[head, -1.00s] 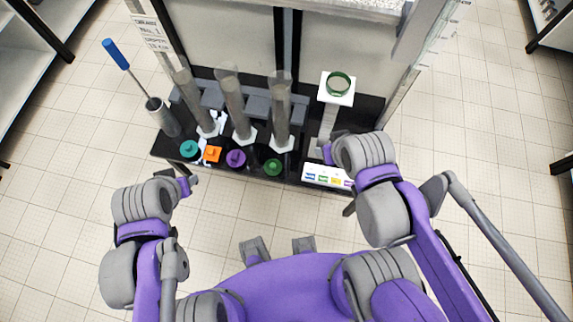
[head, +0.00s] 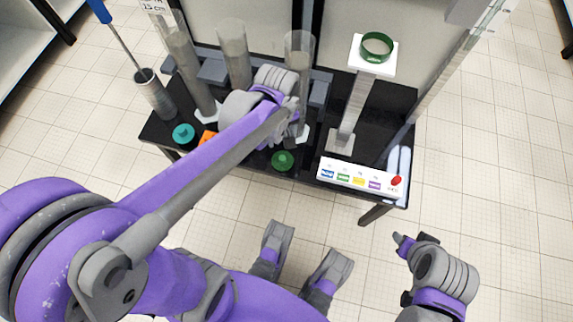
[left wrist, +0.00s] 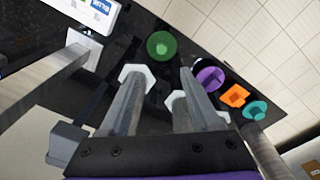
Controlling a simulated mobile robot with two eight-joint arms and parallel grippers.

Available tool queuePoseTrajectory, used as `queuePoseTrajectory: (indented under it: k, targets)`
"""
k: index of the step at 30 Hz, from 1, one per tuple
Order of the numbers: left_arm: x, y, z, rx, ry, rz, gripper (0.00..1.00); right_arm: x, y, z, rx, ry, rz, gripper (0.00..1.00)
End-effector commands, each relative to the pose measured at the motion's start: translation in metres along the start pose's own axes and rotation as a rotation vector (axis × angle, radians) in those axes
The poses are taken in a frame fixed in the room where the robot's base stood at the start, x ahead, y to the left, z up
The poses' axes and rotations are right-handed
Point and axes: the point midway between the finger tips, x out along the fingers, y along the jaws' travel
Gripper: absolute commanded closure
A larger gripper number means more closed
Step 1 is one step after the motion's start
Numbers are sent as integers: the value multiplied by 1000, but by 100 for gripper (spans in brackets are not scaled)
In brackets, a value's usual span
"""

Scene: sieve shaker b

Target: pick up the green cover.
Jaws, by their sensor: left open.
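The green cover (head: 282,160), a round cap with a raised knob, lies on the black tabletop near its front edge. It also shows in the left wrist view (left wrist: 161,45), beyond my fingertips and roughly centred between them. My left gripper (head: 300,137) is open and empty, above the table just behind the cover and apart from it. Its two fingers (left wrist: 160,75) point towards the cover in the left wrist view. My right gripper (head: 404,242) is off the front right of the table, away from the cover; its jaw opening is unclear.
Teal (head: 183,133), orange (left wrist: 235,95) and purple (left wrist: 210,79) covers lie in a row beside it. Clear upright tubes (head: 235,60) stand close behind. A label panel (head: 358,175) is to the right. A stand (head: 350,110) carries a green ring (head: 376,46).

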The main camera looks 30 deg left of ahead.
Motion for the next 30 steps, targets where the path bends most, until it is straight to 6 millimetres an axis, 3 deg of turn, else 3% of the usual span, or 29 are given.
queuePoseTrajectory:
  k: [1,3,15,22,30]
  targets:
    - [25,4,-6,-44,-16,-18,36,19,0,6,0,-7,0,50]
    - [38,6,-10,-91,-28,-34,36,28,0,8,0,-10,0,50]
    - [93,6,-12,-140,-41,-50,36,51,0,15,0,-17,0,50]
    - [111,4,-11,-139,-40,-49,36,59,0,17,0,-19,0,50]
    - [149,-1,-8,-139,-39,-49,36,76,0,21,0,-23,0,50]
